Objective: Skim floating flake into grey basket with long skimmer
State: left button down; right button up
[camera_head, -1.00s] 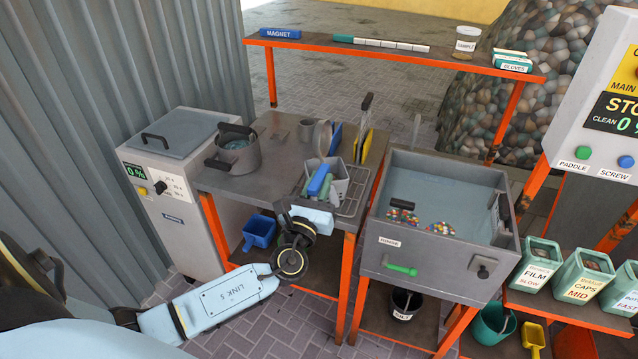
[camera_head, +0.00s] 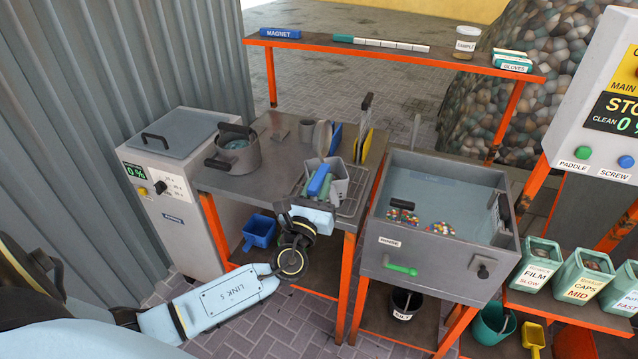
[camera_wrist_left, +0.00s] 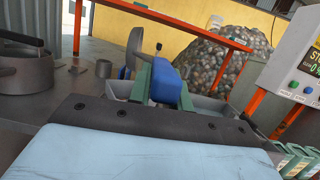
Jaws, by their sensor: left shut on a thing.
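In the head view, multicoloured flakes (camera_head: 440,228) lie in two patches in the grey rinse tank (camera_head: 375,262), near its front wall. A grey basket-like container (camera_head: 341,176) stands on the work table left of the tank. My left gripper (camera_head: 317,184) is at this container, shut on a blue handle (camera_head: 318,178) between green finger-like parts. The handle also shows in the left wrist view (camera_wrist_left: 165,82). Its lower end is hidden, so I cannot tell whether it is the long skimmer. My right gripper is not in view.
A grey pot (camera_head: 236,152) and upright blue and yellow boards (camera_head: 364,146) stand on the table. A dark handle-like part (camera_head: 402,204) is by the left flake patch. An orange shelf (camera_head: 390,50) spans behind. Labelled bins (camera_head: 536,265) stand at right.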

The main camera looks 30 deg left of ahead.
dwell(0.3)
pick_arm(q)
jog(key=shift+r+n+b, duration=0.15)
jog(key=shift+n+b, duration=0.35)
jog(key=shift+b, duration=0.05)
jog(key=shift+s+a+r+n+y+b, duration=0.15)
jog(key=shift+r+n+y+b, duration=0.15)
jog(key=shift+n+y+b, duration=0.15)
jog(key=shift+s+a+r+n, duration=0.15)
jog(key=shift+a+r+n, duration=0.1)
jog(key=shift+r+n, duration=0.35)
jog(key=s+a+r+n+g+y+p, duration=0.1)
jog(key=a+r+n+g+p, duration=0.3)
jog(key=n+p, duration=0.6)
jog(key=shift+s+a+r+n+y+p, duration=0.35)
jog(key=shift+a+r+n, duration=1.05)
jog(key=shift+n, duration=1.95)
jog(key=shift+w+d+r, duration=0.15)
jog(key=shift+d+r, duration=0.15)
